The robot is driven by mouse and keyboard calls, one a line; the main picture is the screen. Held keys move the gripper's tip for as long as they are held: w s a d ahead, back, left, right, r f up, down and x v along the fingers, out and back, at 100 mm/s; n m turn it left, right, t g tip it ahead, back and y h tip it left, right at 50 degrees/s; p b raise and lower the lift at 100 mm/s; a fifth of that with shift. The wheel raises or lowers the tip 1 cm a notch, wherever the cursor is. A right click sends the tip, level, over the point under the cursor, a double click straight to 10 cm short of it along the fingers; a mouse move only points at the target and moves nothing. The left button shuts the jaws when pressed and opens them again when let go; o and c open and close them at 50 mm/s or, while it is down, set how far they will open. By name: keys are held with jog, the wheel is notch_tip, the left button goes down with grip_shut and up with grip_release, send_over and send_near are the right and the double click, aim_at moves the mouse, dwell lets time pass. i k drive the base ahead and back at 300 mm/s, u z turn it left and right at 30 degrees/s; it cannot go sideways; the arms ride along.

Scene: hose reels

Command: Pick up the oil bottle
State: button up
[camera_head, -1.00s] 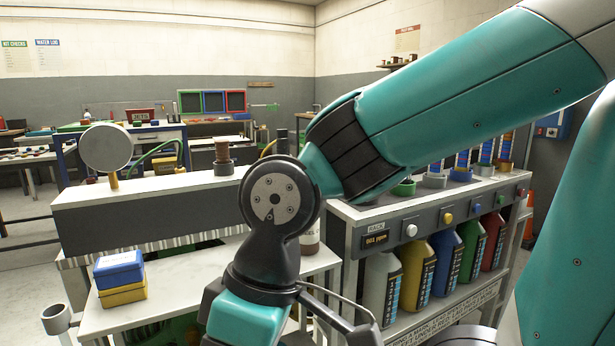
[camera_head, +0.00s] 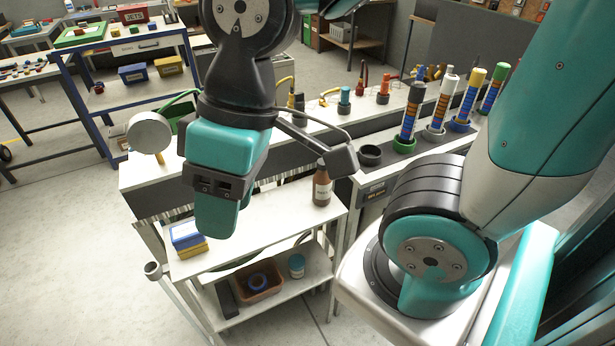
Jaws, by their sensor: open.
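The oil bottle is most likely the brown bottle (camera_head: 322,188) with a pale label. It stands upright near the right end of the white cart's top (camera_head: 268,208). My gripper (camera_head: 262,165) hangs above the cart, to the left of the bottle and apart from it in the picture. Its jaws are open and nothing shows between them. One black jaw part shows close to the bottle's top in the picture. The other side is mostly hidden behind the teal wrist housing. The depth between gripper and bottle is hard to judge.
Blue and yellow boxes (camera_head: 188,238) sit at the cart top's left. A brown bin (camera_head: 259,287) and a small jar (camera_head: 296,265) are on the lower shelf. A rack with several upright tubes (camera_head: 438,112) stands to the right. Open floor (camera_head: 70,250) lies left.

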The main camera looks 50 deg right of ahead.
aim_at(322, 186)
jog(key=i, duration=0.55)
jog(key=z, duration=2.35)
